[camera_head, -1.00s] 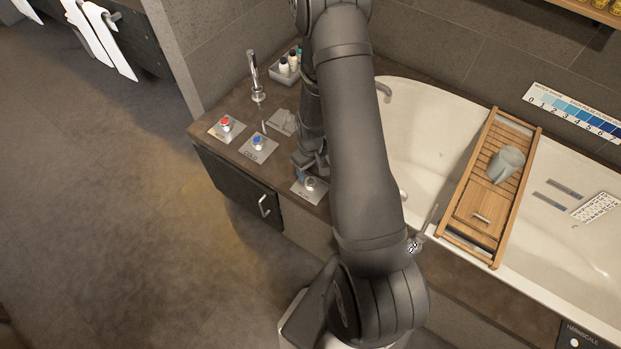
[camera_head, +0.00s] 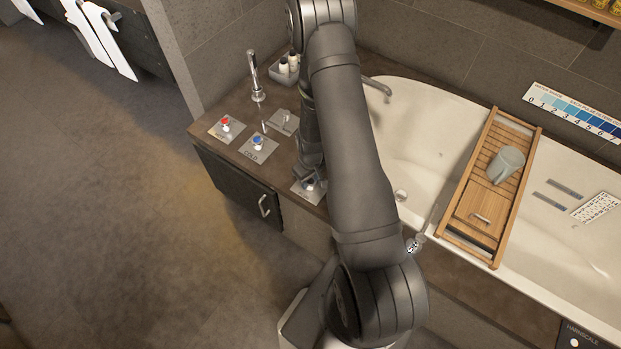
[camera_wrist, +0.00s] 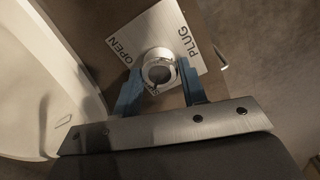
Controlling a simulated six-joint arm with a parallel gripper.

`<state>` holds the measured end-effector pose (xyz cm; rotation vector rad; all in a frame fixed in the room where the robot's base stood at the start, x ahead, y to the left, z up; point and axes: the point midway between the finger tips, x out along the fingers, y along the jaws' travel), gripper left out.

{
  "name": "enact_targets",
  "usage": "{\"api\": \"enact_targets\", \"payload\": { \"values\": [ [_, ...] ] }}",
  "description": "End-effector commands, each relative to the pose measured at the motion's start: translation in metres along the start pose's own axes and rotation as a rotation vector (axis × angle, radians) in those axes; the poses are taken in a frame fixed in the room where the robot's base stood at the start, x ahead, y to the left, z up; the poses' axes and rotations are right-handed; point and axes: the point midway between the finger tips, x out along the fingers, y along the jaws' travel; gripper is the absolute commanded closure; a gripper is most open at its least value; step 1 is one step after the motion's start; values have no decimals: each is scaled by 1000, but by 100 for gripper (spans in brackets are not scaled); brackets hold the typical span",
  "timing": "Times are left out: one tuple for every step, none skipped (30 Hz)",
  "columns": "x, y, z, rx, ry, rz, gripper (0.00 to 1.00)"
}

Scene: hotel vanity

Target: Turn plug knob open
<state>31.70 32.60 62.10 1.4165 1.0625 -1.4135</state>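The plug knob (camera_wrist: 158,70) is a round metal knob on a square steel plate marked OPEN and PLUG (camera_wrist: 182,28), shown close up in the wrist view. In the head view the knob (camera_head: 309,186) is partly hidden by my gripper (camera_head: 306,174). My gripper (camera_wrist: 158,80) has its two blue fingers one on each side of the knob. The fingers stand apart with the knob between them. I cannot tell whether either finger touches it.
A red hot knob (camera_head: 225,122) and a blue cold knob (camera_head: 257,141) sit on plates to the left. A tall faucet (camera_head: 256,78) and a bottle tray (camera_head: 284,74) stand behind. The bathtub (camera_head: 425,110), with a wooden caddy (camera_head: 468,205), lies right.

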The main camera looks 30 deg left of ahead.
Motion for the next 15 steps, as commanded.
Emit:
{"api": "enact_targets", "payload": {
  "values": [
    [0,0,0,0,0,0,72],
    [0,0,0,0,0,0,78],
    [0,0,0,0,0,0,86],
    [0,0,0,0,0,0,87],
    [0,0,0,0,0,0,87],
    [0,0,0,0,0,0,87],
    [0,0,0,1,0,0,87],
    [0,0,0,3,0,0,87],
    [0,0,0,6,0,0,87],
    [0,0,0,9,0,0,87],
    [0,0,0,15,0,0,87],
    [0,0,0,24,-1,0,87],
    [0,0,0,33,-1,0,87],
    [0,0,0,42,-1,0,87],
    [0,0,0,59,-1,0,87]
  ]
}}
